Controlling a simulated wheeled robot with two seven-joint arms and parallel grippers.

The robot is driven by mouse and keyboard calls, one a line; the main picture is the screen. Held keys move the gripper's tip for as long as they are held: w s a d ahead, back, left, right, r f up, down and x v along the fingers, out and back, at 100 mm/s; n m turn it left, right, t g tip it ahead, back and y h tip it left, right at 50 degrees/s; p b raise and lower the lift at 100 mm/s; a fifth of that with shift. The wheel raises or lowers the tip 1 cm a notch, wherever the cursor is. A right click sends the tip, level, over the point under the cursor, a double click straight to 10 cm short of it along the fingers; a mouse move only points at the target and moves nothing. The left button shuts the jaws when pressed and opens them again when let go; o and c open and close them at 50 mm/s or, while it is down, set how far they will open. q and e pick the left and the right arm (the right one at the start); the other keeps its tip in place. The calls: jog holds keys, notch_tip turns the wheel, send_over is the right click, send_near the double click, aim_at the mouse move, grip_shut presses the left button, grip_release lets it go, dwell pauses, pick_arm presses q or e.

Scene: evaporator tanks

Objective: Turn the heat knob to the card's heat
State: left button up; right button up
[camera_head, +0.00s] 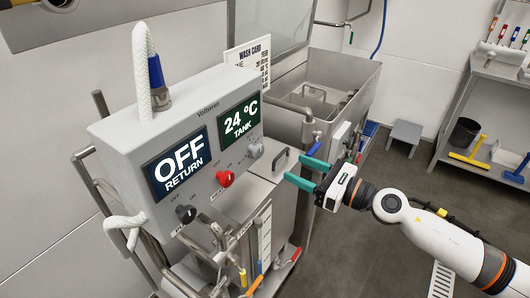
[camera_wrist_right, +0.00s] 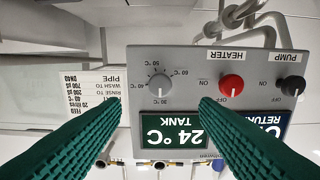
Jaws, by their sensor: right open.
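The grey heat knob (camera_head: 256,150) sits at the right end of the control box (camera_head: 205,115). In the right wrist view, upside down, the knob (camera_wrist_right: 160,87) has marks from 30 to 60 °C around it; I cannot tell its pointer's setting. My right gripper (camera_head: 301,171) is open and empty, apart from the knob, with green fingers. My left gripper is not in view.
The red heater knob (camera_head: 224,178) and black pump knob (camera_head: 186,213) are beside the heat knob. The tank display (camera_head: 240,120) reads 24 °C; the return display (camera_head: 177,163) reads OFF. A steel tank (camera_head: 358,95) stands behind, a shelf (camera_head: 490,150) at right.

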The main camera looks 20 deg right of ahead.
aim_at(261, 153)
jog(key=p+x, duration=0.4)
jog(key=x, duration=0.6)
jog(key=shift+r, duration=0.15)
jog(key=shift+w+a, duration=0.25)
jog(key=c, duration=1)
